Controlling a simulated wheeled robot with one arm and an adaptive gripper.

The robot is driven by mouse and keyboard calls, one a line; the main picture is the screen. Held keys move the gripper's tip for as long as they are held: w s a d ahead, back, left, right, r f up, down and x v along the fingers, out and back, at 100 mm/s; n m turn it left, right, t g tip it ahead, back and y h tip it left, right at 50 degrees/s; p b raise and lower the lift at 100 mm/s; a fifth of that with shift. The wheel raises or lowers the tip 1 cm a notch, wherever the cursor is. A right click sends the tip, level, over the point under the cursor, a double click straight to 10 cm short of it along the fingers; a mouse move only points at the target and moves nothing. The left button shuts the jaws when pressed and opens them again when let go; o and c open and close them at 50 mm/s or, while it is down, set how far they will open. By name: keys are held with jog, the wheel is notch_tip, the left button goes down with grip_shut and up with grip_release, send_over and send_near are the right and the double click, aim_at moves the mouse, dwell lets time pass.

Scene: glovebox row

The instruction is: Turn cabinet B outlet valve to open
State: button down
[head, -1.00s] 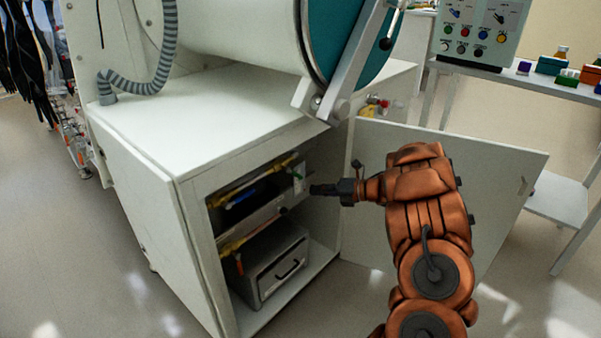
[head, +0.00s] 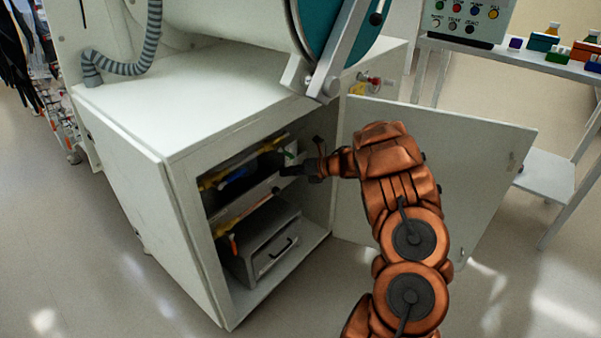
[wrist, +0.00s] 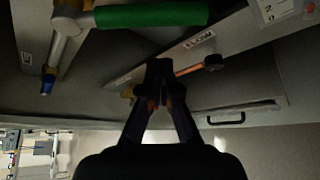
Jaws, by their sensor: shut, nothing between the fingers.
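A green lever handle (wrist: 150,15) with a pale metal and yellow fitting (wrist: 68,22) shows at the top of the wrist view. A small bit of green (head: 290,154) shows inside the open cabinet (head: 190,165) in the head view, just above my gripper. My gripper (head: 283,171) reaches into the cabinet opening from the right. In the wrist view my gripper (wrist: 160,64) is shut and empty, its fingertips below the green handle in the picture and apart from it. I cannot read a cabinet letter.
The cabinet door (head: 440,170) stands open to the right, behind my arm. Inside are yellow pipes (head: 225,177), a panel with an upside-down FLOW label (wrist: 199,40), and a grey drawer box (head: 262,248) below. A side table (head: 520,57) holds small bottles and boxes.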

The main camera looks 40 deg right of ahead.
aim_at(285, 153)
jog(key=shift+w+d+r, duration=0.3)
jog(key=shift+d+r, duration=0.4)
jog(key=shift+r, duration=0.05)
jog(key=shift+w+d+r, duration=0.25)
jog(key=shift+d+r, duration=0.4)
jog(key=shift+r, duration=0.05)
jog(key=shift+b, duration=0.55)
